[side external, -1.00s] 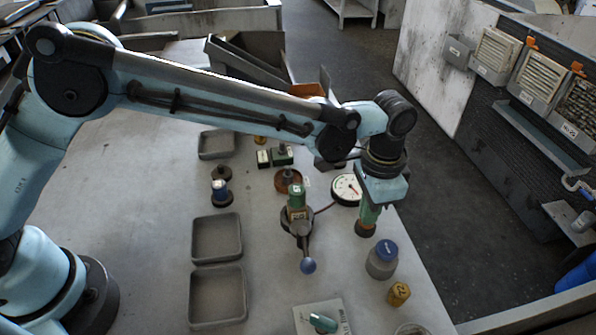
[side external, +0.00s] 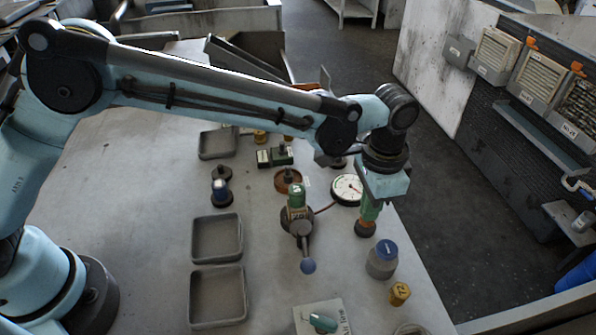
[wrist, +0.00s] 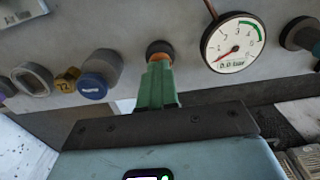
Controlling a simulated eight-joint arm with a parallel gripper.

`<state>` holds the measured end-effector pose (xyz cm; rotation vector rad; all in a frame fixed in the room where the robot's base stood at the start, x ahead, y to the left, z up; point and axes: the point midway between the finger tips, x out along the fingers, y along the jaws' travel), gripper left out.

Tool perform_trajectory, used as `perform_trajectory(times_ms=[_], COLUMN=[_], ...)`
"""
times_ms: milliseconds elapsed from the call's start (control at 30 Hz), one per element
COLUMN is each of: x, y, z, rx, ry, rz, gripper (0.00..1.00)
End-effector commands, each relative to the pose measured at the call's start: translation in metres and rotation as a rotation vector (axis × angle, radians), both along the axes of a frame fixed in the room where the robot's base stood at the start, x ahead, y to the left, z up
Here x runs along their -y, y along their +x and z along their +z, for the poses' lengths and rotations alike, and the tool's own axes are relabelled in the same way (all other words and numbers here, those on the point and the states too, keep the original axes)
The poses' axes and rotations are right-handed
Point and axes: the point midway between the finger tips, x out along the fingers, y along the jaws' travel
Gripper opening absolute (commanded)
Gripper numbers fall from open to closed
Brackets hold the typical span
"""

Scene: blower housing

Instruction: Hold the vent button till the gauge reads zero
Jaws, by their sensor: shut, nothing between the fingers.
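The vent button appears to be the dark round piece (wrist: 158,48) under my fingertips in the wrist view; in the side view its brownish base (side external: 365,229) shows below them. My gripper (wrist: 158,62), green with orange tips, is shut and empty. It points down onto the button and seems to touch it; how far the button is pressed is hidden. The white round gauge (wrist: 233,44) stands beside it, also seen in the side view (side external: 347,190). Its red needle points to the lower left, near the low end of the scale.
A blue-lidded jar (side external: 382,259) and a yellow tagged piece (side external: 399,293) stand near the button. A green valve with a blue-knobbed lever (side external: 308,266) is to the left. Grey trays (side external: 217,238) lie further left, with bare tabletop around them.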

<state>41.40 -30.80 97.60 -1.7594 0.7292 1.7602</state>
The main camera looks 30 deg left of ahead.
Motion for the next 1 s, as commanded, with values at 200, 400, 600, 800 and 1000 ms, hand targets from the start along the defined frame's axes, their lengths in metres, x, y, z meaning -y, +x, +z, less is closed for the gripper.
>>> perform_trajectory(times_ms=[200,400,600,800,1000], x=[0.0,0.0,0.0,0.0,0.0], y=[0.0,0.0,0.0,0.0,0.0], z=[0.0,0.0,0.004,0.022,0.04], rx=[0.0,0.0,0.0,0.0,0.0], ry=[0.0,0.0,0.0,0.0,0.0], rz=[0.0,0.0,0.0,0.0,0.0], gripper=[0.0,0.0,0.0,0.0,0.0])
